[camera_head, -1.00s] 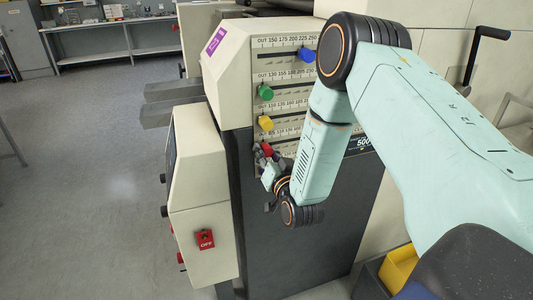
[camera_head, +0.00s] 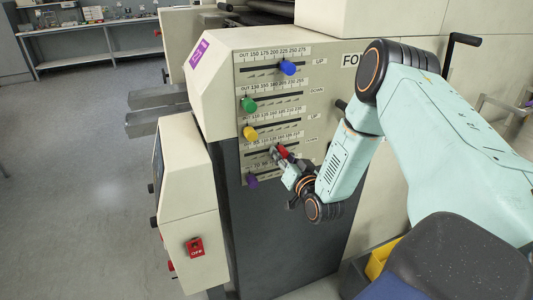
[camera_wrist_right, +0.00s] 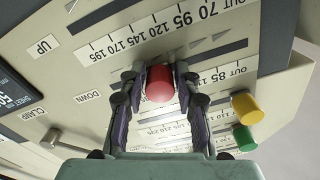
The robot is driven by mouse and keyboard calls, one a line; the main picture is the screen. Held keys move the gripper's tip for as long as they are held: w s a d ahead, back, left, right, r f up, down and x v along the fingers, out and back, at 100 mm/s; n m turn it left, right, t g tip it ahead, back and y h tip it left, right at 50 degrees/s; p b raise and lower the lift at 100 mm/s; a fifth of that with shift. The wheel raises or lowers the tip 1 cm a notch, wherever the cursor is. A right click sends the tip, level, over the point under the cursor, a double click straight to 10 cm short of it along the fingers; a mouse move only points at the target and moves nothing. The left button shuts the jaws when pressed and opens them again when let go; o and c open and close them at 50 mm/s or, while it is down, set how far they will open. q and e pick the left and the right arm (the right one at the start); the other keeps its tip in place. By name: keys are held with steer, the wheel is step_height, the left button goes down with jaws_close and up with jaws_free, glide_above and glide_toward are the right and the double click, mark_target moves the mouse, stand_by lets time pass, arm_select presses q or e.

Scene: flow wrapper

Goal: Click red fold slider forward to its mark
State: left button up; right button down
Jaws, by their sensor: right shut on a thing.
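The red fold slider (camera_head: 282,151) is a round knob on a slotted scale on the slanted cream panel (camera_head: 225,75). It stands part way along its slot, right of the yellow knob above it. My right gripper (camera_head: 281,158) is shut on the red knob from the front. In the right wrist view the red knob (camera_wrist_right: 160,83) sits between the two dark fingers (camera_wrist_right: 163,85), with printed scales around it. Its exact reading and mark cannot be told. My left gripper is not in view.
A blue knob (camera_head: 288,68), a green knob (camera_head: 248,104) and a yellow knob (camera_head: 250,133) sit on slots above; a purple knob (camera_head: 252,181) sits below. A control box with a red OFF switch (camera_head: 194,247) stands at left. Open floor lies further left.

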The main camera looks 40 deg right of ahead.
steer(key=shift+s+d+r, duration=0.15)
steer(key=shift+d, duration=0.65)
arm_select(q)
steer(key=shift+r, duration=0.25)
arm_select(e)
steer(key=c, duration=1.3)
jaws_free()
steer(key=shift+o, duration=1.1)
steer(key=shift+s, duration=0.1)
steer(key=v, duration=1.2)
